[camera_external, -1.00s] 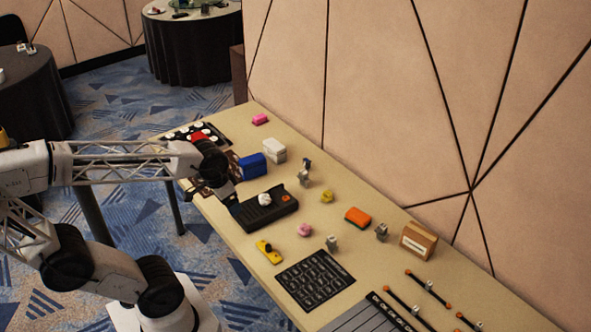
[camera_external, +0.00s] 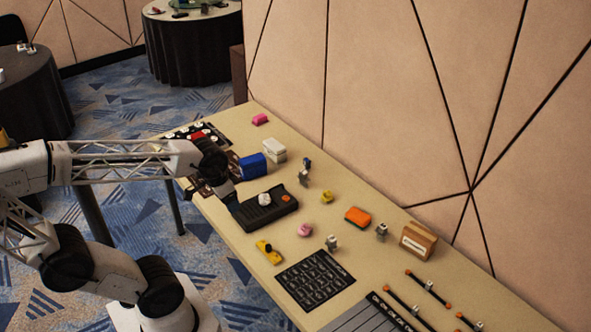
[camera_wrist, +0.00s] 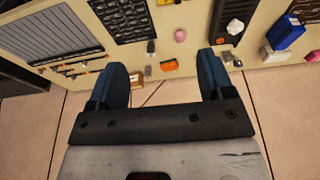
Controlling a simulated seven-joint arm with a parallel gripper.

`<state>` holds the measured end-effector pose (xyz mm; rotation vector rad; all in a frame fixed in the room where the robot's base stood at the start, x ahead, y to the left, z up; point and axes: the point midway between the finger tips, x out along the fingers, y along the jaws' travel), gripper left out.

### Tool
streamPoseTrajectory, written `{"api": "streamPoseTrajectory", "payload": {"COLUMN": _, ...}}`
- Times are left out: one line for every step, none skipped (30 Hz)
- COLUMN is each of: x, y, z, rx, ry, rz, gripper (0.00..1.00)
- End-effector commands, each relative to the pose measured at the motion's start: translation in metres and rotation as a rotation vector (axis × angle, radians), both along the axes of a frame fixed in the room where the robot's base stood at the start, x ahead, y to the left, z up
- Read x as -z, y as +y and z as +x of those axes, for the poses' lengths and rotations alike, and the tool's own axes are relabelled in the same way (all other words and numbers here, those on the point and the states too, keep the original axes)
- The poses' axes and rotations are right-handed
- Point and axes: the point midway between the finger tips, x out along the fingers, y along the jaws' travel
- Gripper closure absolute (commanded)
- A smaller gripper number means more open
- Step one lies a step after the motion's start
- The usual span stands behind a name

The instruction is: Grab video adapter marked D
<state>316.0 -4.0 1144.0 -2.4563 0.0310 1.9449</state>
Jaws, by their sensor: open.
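Several small grey adapters stand on the table. One (camera_external: 332,243) is near the black keypad mat, one (camera_external: 381,231) is left of the brown box, and one (camera_external: 304,178) is toward the wall. No letter D can be read on any of them.
A black device (camera_external: 264,208) with a white knob, a blue box (camera_external: 252,166), a yellow tool (camera_external: 269,252), an orange sponge-like block (camera_external: 357,217) and a brown box (camera_external: 418,241) lie about the table (camera_external: 325,287). The wall (camera_external: 400,120) bounds the far side.

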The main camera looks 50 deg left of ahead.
Motion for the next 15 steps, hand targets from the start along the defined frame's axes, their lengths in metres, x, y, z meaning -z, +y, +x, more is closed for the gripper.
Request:
{"api": "streamPoseTrajectory", "payload": {"x": -0.006, "y": 0.0, "z": 0.0, "rx": 0.0, "ry": -0.003, "rz": 0.0, "gripper": 0.26}}
{"api": "streamPoseTrajectory", "payload": {"x": -0.009, "y": 0.0, "z": 0.001, "rx": 0.0, "ry": -0.004, "rz": 0.0, "gripper": 0.26}}
{"api": "streamPoseTrajectory", "payload": {"x": -0.016, "y": 0.0, "z": 0.0, "rx": 0.0, "ry": -0.004, "rz": 0.0, "gripper": 0.26}}
{"api": "streamPoseTrajectory", "payload": {"x": -0.021, "y": 0.0, "z": 0.0, "rx": 0.0, "ry": -0.004, "rz": 0.0, "gripper": 0.26}}
{"api": "streamPoseTrajectory", "payload": {"x": -0.025, "y": 0.0, "z": 0.0, "rx": 0.0, "ry": -0.004, "rz": 0.0, "gripper": 0.26}}
{"api": "streamPoseTrajectory", "payload": {"x": -0.032, "y": 0.0, "z": 0.001, "rx": 0.0, "ry": -0.004, "rz": 0.0, "gripper": 0.26}}
{"api": "streamPoseTrajectory", "payload": {"x": -0.037, "y": 0.0, "z": 0.0, "rx": 0.0, "ry": -0.004, "rz": 0.0, "gripper": 0.26}}
{"api": "streamPoseTrajectory", "payload": {"x": -0.043, "y": 0.0, "z": 0.0, "rx": 0.0, "ry": -0.004, "rz": 0.0, "gripper": 0.26}}
{"api": "streamPoseTrajectory", "payload": {"x": -0.047, "y": 0.0, "z": 0.002, "rx": -0.006, "ry": -0.001, "rz": -0.005, "gripper": 0.26}}
{"api": "streamPoseTrajectory", "payload": {"x": -0.047, "y": 0.0, "z": 0.005, "rx": -0.018, "ry": 0.0, "rz": -0.015, "gripper": 0.26}}
{"api": "streamPoseTrajectory", "payload": {"x": -0.047, "y": -0.001, "z": 0.008, "rx": -0.031, "ry": -0.001, "rz": -0.026, "gripper": 0.26}}
{"api": "streamPoseTrajectory", "payload": {"x": -0.048, "y": -0.001, "z": 0.012, "rx": -0.047, "ry": -0.002, "rz": -0.039, "gripper": 0.26}}
{"api": "streamPoseTrajectory", "payload": {"x": -0.049, "y": -0.002, "z": 0.016, "rx": -0.062, "ry": -0.002, "rz": -0.051, "gripper": 0.26}}
{"api": "streamPoseTrajectory", "payload": {"x": -0.05, "y": -0.002, "z": 0.019, "rx": -0.077, "ry": -0.002, "rz": -0.063, "gripper": 0.26}}
{"api": "streamPoseTrajectory", "payload": {"x": -0.052, "y": -0.003, "z": 0.024, "rx": -0.096, "ry": -0.003, "rz": -0.078, "gripper": 0.26}}
